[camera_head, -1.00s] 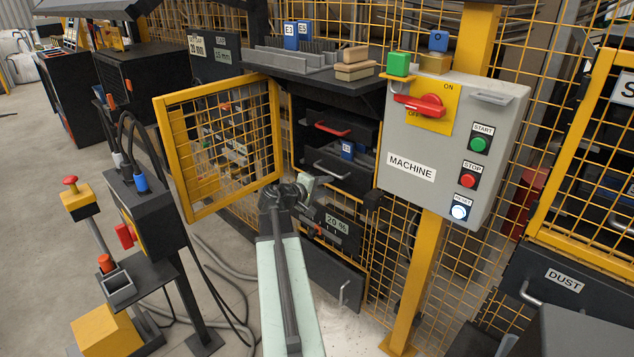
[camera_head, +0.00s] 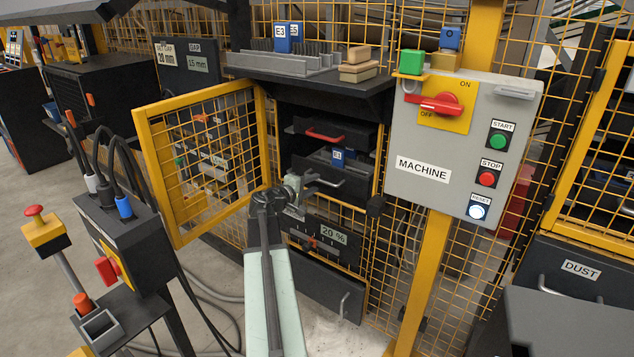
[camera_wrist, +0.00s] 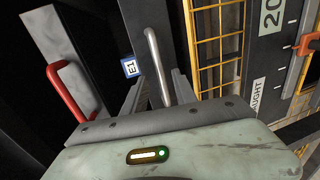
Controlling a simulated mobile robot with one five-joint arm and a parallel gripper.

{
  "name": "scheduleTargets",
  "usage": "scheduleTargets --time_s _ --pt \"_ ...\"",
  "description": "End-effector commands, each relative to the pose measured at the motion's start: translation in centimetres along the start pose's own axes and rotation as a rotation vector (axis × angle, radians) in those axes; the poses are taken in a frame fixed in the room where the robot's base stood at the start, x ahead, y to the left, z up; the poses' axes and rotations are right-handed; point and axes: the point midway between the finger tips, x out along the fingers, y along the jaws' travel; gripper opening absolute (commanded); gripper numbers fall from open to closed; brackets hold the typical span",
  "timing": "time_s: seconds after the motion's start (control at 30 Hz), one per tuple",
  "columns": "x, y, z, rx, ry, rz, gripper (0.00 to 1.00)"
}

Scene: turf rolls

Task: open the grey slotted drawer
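The grey slotted drawer (camera_head: 308,170) sits in the dark cabinet below the red-handled drawer. Its grey bar handle (camera_head: 328,181) faces me, and a blue block marked E1 (camera_head: 338,155) shows above its front. My gripper (camera_head: 304,184) is at the left end of this handle. In the wrist view the handle (camera_wrist: 157,66) runs between the two finger tips of my gripper (camera_wrist: 158,92), which stand apart on either side of it. I see no clear contact. The E1 block also shows in the wrist view (camera_wrist: 130,67).
The open yellow mesh door (camera_head: 205,160) stands left of the cabinet. The red handle (camera_head: 324,136) is just above. A 20 % scale panel (camera_head: 333,238) is below. The grey machine box (camera_head: 455,150) on a yellow post is at right, and a black control stand (camera_head: 125,240) at left.

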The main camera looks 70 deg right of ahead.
Motion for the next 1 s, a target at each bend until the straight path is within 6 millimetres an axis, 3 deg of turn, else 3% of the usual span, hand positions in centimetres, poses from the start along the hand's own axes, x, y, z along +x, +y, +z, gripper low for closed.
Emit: scheduleTargets --time_s 0.23,0.53,0.67,1.0 --pt "4.5 -0.2 -0.6 -0.002 0.006 0.000 0.34" --pt "5.1 -0.1 -0.6 -0.002 0.008 0.000 0.34" --pt "5.1 -0.1 -0.6 -0.002 0.009 0.000 0.00" --pt "5.0 -0.1 -0.6 -0.002 0.009 0.000 0.00"
